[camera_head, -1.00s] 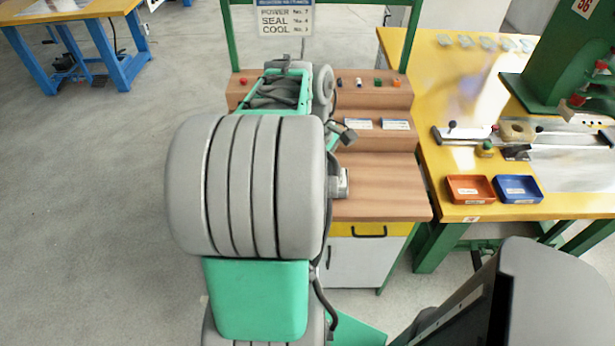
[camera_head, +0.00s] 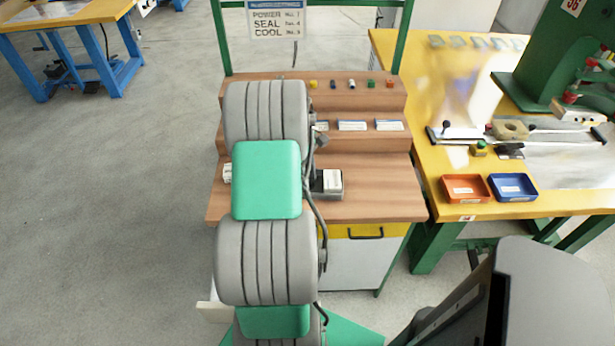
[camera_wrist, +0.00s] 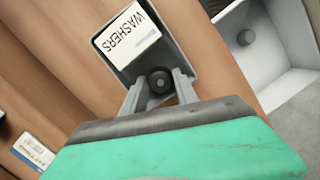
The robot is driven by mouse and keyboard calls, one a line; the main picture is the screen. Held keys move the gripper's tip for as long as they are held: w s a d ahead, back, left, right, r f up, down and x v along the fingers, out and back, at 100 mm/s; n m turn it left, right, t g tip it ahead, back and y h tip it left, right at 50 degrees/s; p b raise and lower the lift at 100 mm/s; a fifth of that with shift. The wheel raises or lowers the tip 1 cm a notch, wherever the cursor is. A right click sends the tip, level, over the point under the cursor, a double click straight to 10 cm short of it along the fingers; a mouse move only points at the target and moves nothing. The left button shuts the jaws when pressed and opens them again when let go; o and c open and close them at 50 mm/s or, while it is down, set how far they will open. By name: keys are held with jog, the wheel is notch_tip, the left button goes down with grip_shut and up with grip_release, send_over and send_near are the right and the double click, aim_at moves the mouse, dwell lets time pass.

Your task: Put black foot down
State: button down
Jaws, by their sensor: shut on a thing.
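The black foot (camera_wrist: 160,82) is a small dark round piece between my fingertips in the wrist view. My gripper (camera_wrist: 160,88) is shut on it. They are over the near end of a dark tray (camera_wrist: 110,66) with a white WASHERS label, on the wooden bench. Whether the foot touches the tray or hangs above it, I cannot tell. In the head view my arm hides the gripper and the foot; the tray's white label (camera_head: 332,180) shows just right of my arm.
The stepped wooden bench (camera_head: 380,200) has small coloured parts and label cards on its steps. A light grey container (camera_wrist: 270,60) with a dark round thing inside is at upper right in the wrist view. Orange (camera_head: 466,199) and blue (camera_head: 535,196) trays stand on the yellow table.

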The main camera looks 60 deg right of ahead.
jog(key=c, duration=1.2)
grip_release()
jog(key=shift+c, duration=0.2)
jog(key=shift+r, duration=0.1)
jog(key=a+p+v, duration=0.1)
jog(key=v, duration=1.1)
jog(key=w+a+r+t+h, duration=0.1)
jog(key=w+a+r, duration=0.1)
jog(key=w+a, duration=0.45)
jog(key=w+a+r+h, duration=0.1)
jog(key=w+a+r, duration=0.2)
jog(key=w+a, duration=0.3)
jog(key=s+a+f+t, duration=0.1)
jog(key=a+t, duration=0.1)
jog(key=a, duration=1.3)
jog(key=s+a+f+t+y, duration=0.1)
jog(key=s+a+t, duration=0.1)
jog(key=a, duration=1.4)
